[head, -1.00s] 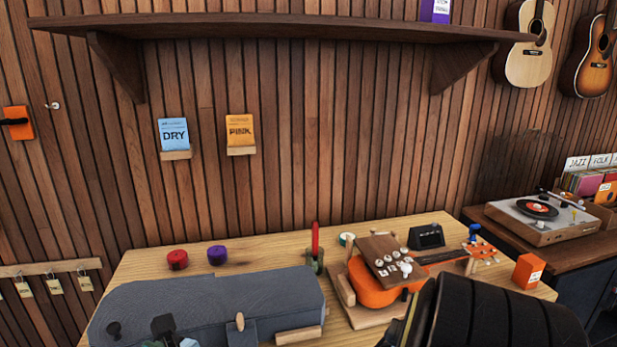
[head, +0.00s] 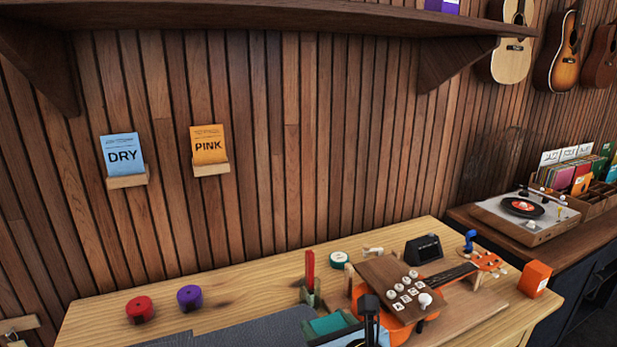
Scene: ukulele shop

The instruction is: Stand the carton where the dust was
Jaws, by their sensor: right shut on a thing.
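A purple carton (head: 442,5) stands on the wall shelf (head: 250,10), cut off by the top edge. An orange carton (head: 535,279) with a white label stands upright near the table's right end. My right gripper (head: 369,318) is at the bottom edge, in front of the orange ukulele. It is shut on a teal-and-blue thing (head: 329,323), seen only in part; I cannot tell what it is. The fingertips are mostly cut off. I see no dust on the visible table or wall. The shelf's top is hidden. My left gripper is not in view.
The ukulele (head: 450,277) lies on the wooden table (head: 240,278); a brown board with white knobs covers its body. A blue-grey case (head: 240,333) lies at the front. Red (head: 139,309) and purple (head: 189,297) rolls sit at left. A record player (head: 521,215) stands at right.

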